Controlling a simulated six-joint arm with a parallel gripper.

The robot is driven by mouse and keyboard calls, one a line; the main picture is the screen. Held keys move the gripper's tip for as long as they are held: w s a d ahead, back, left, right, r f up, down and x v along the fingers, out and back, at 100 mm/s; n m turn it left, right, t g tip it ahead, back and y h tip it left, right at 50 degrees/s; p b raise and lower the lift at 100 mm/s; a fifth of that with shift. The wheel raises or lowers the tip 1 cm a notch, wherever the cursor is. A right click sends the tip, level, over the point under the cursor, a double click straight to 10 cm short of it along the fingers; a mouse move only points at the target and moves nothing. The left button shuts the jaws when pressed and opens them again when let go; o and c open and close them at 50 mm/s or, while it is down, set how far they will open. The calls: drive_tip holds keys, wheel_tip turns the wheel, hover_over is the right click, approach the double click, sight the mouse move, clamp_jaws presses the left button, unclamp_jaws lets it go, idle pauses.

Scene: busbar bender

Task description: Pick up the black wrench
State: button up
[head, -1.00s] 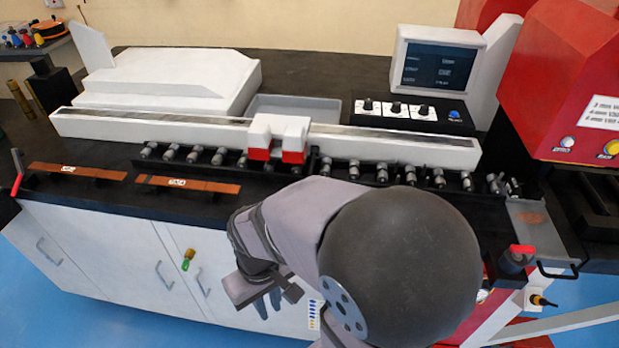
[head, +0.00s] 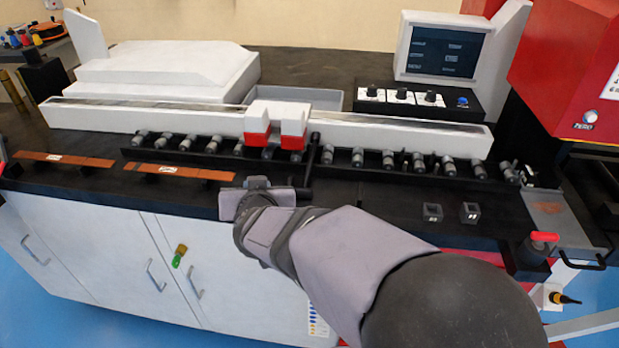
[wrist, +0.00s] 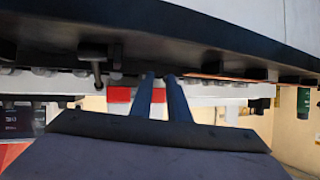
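I cannot make out a black wrench for certain in either view; dark parts on the dark bench blend together. My gripper's wrist end (head: 262,200) is at the front edge of the black bench top, with the fingers hidden behind it in the head view. In the wrist view the two dark fingers of my gripper (wrist: 160,76) stand a narrow gap apart with nothing visible between them. They point toward the bench's parts. A dark rod-like piece (wrist: 97,70) shows left of them in the wrist view; I cannot tell what it is.
A white rail with a red-and-white carriage (head: 275,126) runs behind rows of rollers (head: 388,158). Copper bars (head: 180,171) lie front left. Two small dark blocks (head: 432,212) sit front right, near a grey tray (head: 555,215). A control panel and screen (head: 443,50) stand behind.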

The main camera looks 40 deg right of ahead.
sight(307, 178)
drive_tip(key=s+d+m+h, duration=0.1)
drive_tip(key=d, duration=0.1)
drive_tip(key=s+d+m+g+h+b, duration=0.1)
drive_tip(key=s+d+h, duration=0.1)
drive_tip(key=d, duration=0.1)
drive_tip(key=s+d+m+g+h, duration=0.1)
drive_tip(key=s+d, duration=0.1)
drive_tip(key=d, duration=0.1)
drive_tip(key=shift+s+f+h+b, duration=0.15)
drive_tip(key=shift+f+h+b, duration=0.2)
drive_tip(key=shift+h+b, duration=0.05)
drive_tip(key=shift+p+x, duration=0.8)
drive_tip(key=shift+x, duration=0.3)
drive_tip(key=shift+b+x, duration=0.35)
drive_tip(key=shift+x, duration=0.5)
drive_tip(key=shift+w+d+f, duration=0.25)
drive_tip(key=shift+w+f, duration=0.05)
drive_tip(key=shift+w, duration=0.05)
drive_tip(key=shift+r, duration=0.1)
clamp_jaws()
